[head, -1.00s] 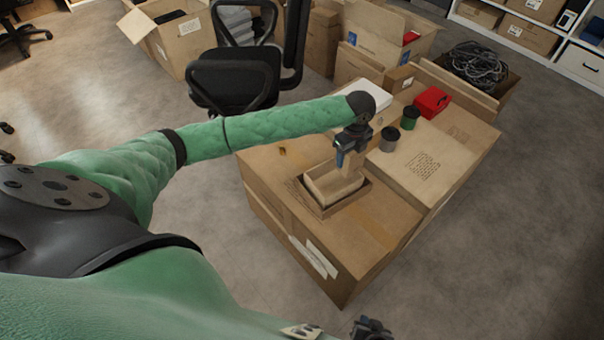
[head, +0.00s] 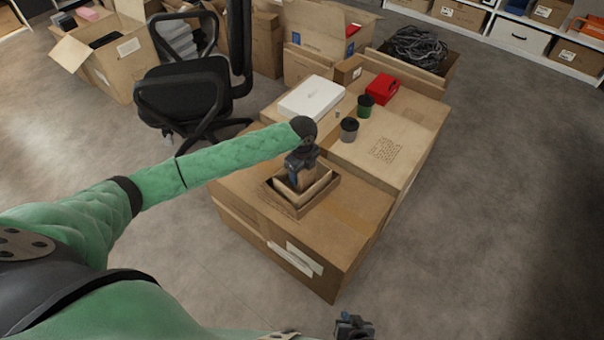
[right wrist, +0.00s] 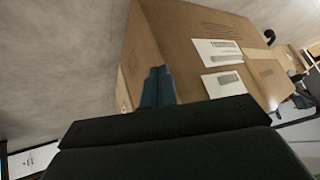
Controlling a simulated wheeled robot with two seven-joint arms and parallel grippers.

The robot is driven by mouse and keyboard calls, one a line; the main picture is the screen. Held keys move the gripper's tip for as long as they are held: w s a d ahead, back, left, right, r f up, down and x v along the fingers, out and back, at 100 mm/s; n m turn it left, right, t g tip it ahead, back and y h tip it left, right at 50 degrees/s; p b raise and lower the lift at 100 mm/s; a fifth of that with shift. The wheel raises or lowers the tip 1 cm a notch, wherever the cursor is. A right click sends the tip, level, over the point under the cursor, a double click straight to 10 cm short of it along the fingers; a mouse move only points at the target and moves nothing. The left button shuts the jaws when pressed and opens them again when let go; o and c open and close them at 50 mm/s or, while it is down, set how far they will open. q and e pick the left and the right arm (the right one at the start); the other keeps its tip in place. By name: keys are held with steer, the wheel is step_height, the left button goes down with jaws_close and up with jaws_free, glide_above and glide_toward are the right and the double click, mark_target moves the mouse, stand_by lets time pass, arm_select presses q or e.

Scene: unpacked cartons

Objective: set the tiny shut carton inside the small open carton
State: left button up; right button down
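The small open carton (head: 290,209) sits on the near part of a large carton, its top open and its inner walls lighter. My left gripper (head: 298,176) reaches down into its opening from above. A small brown block, which looks like the tiny shut carton (head: 308,177), is at its fingers, within the open carton's rim. The gripper looks shut on it; the fingers partly hide the grip, and I cannot tell whether the block touches the bottom. My right gripper (head: 354,325) is at the bottom edge, away from the cartons; in the right wrist view its blue fingertips (right wrist: 158,86) are together and empty.
The large carton (head: 270,235) serves as the table. Behind are a white box (head: 312,97), a grey cup (head: 349,130), a green cup (head: 365,106), a red box (head: 382,89) and a small brown carton (head: 348,71). An office chair (head: 190,95) stands behind my left arm.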

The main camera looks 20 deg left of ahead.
arm_select(q)
steer(key=shift+f, duration=0.4)
steer(key=shift+f, duration=0.15)
arm_select(e)
steer(key=shift+s, duration=0.1)
arm_select(q)
steer(key=shift+f, duration=0.1)
arm_select(e)
steer(key=shift+r, duration=0.25)
arm_select(q)
steer(key=o, duration=0.8)
steer(key=shift+f, duration=0.1)
steer(key=o, duration=0.3)
arm_select(e)
steer(key=shift+w+r, duration=0.3)
steer(key=shift+r, duration=0.15)
steer(key=shift+f, duration=0.2)
